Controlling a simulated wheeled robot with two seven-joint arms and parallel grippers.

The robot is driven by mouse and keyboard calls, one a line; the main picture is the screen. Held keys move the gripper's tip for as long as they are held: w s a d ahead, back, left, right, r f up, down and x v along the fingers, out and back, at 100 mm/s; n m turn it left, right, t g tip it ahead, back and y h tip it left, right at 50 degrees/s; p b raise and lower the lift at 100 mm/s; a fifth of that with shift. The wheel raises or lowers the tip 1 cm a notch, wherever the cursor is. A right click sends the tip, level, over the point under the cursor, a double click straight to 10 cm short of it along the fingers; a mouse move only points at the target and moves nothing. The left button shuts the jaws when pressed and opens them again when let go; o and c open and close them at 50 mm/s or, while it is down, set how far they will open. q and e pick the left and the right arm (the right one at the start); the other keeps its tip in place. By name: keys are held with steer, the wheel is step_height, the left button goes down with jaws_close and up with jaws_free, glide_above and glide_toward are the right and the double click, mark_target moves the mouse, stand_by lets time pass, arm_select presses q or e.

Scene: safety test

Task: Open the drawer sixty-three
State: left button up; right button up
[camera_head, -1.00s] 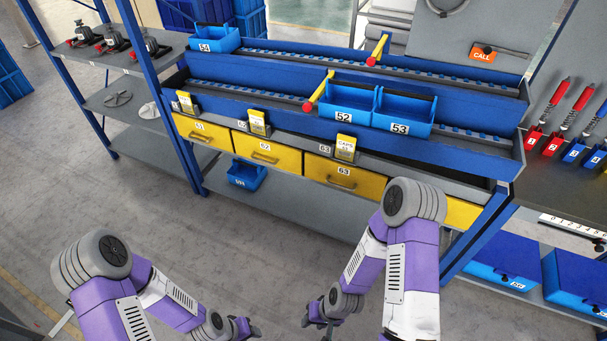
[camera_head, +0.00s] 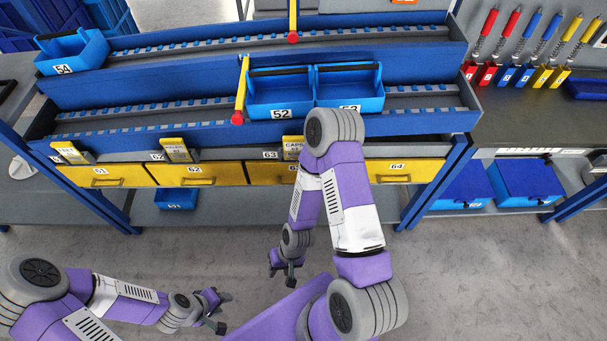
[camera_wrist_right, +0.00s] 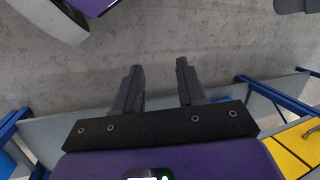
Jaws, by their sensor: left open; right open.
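The yellow drawer 63 (camera_head: 267,173) is in the row under the blue rack in the head view. It looks closed, and my right arm covers its right part and most of its front label. My right gripper (camera_head: 284,270) hangs below and in front of the row, apart from the drawer. In the right wrist view my right gripper (camera_wrist_right: 161,88) is open, with nothing between its fingers and grey floor beyond. My left gripper (camera_head: 222,310) is open and empty at the lower left, over the floor, well away from the drawers.
Yellow drawers 61 (camera_head: 103,176), 62 (camera_head: 205,174) and 64 (camera_head: 400,172) share the row. Blue bins 52 (camera_head: 281,98) and 53 (camera_head: 350,92) sit on the rack above. Blue lidded boxes (camera_head: 527,183) stand at the right. The floor in front is clear.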

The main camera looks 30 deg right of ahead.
steer(key=w+d+n+t+y, duration=0.3)
steer(key=w+d+n+t, duration=0.25)
steer(key=n, duration=1.05)
steer(key=w+d+n+t+y, duration=0.3)
steer(key=w+d+n+t, duration=0.3)
steer(key=n, duration=1.1)
steer(key=w+d+m+t+h, duration=0.4)
steer(key=d+m+t+h, duration=0.15)
steer(key=d+m, duration=0.55)
arm_select(q)
steer(key=shift+w+d+f+b, duration=0.2)
steer(key=shift+w+f+b, duration=0.25)
steer(key=shift+b, duration=0.1)
arm_select(e)
steer(key=w+f+n+g, duration=0.1)
steer(key=w, duration=0.5)
steer(key=shift+w+a+f+h, duration=0.25)
steer(key=shift+a+h, duration=0.2)
jaws_close()
